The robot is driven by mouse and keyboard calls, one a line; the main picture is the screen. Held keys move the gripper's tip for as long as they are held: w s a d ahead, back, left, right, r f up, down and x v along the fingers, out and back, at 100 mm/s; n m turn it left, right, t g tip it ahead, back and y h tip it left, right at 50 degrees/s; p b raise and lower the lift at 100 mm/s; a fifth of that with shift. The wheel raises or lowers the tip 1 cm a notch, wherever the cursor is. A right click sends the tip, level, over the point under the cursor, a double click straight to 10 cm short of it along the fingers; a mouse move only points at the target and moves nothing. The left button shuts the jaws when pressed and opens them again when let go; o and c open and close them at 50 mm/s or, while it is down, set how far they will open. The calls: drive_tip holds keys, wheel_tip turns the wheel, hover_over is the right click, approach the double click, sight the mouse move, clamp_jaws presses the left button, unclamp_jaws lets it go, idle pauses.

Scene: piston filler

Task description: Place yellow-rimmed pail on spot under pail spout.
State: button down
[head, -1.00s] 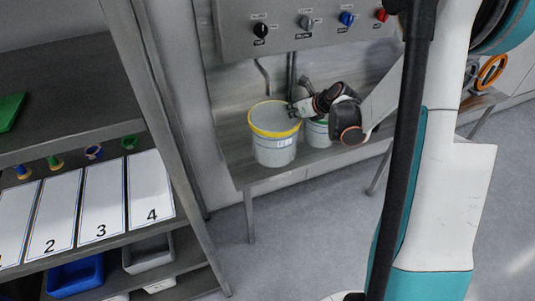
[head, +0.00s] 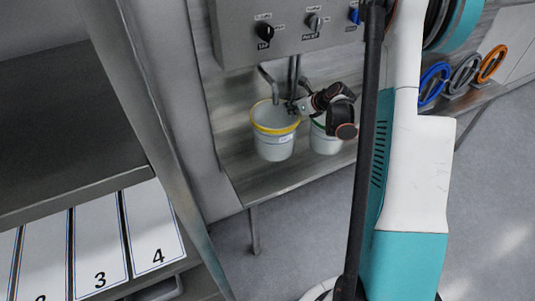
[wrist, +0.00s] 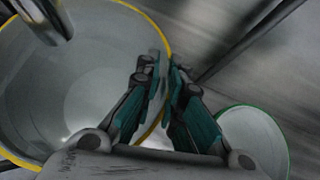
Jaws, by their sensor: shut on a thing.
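The yellow-rimmed pail (head: 274,144) is a white open pail on or just above the filler's metal shelf, near its left end. Whether its base touches the shelf cannot be told. My gripper (head: 298,107) is at the right side of its rim. In the wrist view my gripper (wrist: 166,70) has its fingers closed on the yellow rim, one inside and one outside the pail (wrist: 90,80). The pail spout (head: 272,92) hangs over the pail's mouth; its end also shows in the wrist view (wrist: 55,20). The spot beneath is hidden by the pail.
A green-rimmed pail (head: 325,138) stands close on the right, partly behind my gripper; it also shows in the wrist view (wrist: 253,140). The control panel (head: 290,30) with knobs is above. A rack (head: 70,140) with numbered cards is at left. Bare shelf (head: 262,180) lies in front.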

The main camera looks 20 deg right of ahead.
wheel_tip(320, 180, down, 10)
drive_tip(key=b, duration=0.4)
drive_tip(key=shift+w+r, duration=0.1)
drive_tip(key=shift+r, duration=0.05)
drive_tip(key=c, duration=1.7)
unclamp_jaws()
drive_tip(key=shift+s+r, duration=0.25)
drive_tip(key=p+v, duration=0.3)
drive_tip(key=v, duration=0.8)
drive_tip(key=shift+s+p, duration=0.15)
drive_tip(key=shift+p, duration=0.15)
